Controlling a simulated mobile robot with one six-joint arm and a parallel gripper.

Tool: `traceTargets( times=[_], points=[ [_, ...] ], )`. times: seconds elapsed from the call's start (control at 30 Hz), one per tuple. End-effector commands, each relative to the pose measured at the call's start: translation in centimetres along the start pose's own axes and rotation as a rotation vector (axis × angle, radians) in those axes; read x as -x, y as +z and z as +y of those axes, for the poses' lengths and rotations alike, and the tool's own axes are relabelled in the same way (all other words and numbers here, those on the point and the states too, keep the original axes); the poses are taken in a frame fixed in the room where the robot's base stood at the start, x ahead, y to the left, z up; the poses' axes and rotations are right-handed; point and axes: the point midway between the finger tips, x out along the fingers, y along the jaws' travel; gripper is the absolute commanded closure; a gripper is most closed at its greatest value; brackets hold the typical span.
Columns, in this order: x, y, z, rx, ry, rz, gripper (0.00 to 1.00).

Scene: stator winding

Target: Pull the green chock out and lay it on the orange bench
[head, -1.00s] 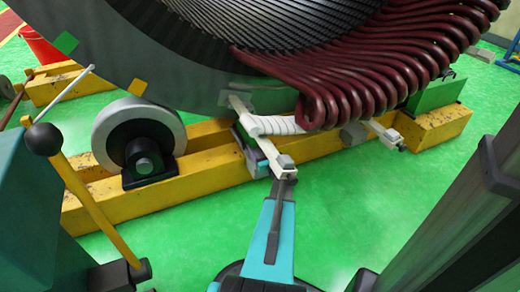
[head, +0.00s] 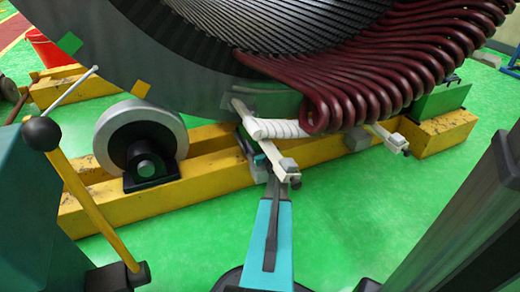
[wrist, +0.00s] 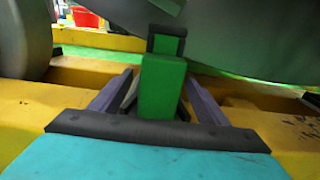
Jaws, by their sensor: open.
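The green chock (wrist: 162,88) stands upright in the middle of the wrist view, a block with a dark-rimmed upper part against the grey stator frame. My gripper (wrist: 158,80) is open, one finger on each side of the chock. Gaps show between the fingers and the block, so it is not clamped. In the head view, my gripper is low beside the yellow beam, mostly hidden behind a white bar. The chock between its fingers cannot be made out there. I cannot identify the orange bench in either view.
The yellow beam (head: 222,172) carries a grey roller (head: 140,140) at left. Dark red windings (head: 350,80) hang above. A white wrapped bar (head: 278,129) lies close to my arm. A lever with a black knob (head: 42,136) stands at left. Green floor lies in front.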

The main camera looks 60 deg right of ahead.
Motion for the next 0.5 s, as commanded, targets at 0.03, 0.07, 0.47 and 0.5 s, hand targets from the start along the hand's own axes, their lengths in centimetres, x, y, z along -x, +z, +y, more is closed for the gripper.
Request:
traceTargets(
  times=[0.03,0.07,0.47,0.5],
  points=[
    [-0.9,-0.2,0.0,0.001,0.001,-0.001,0.31],
    [-1.3,-0.2,0.0,0.001,0.001,-0.001,0.31],
    [-5.7,-0.2,-0.1,0.000,0.000,0.000,0.31],
    [-5.9,-0.2,-0.1,0.000,0.000,0.000,0.31]
  ],
)
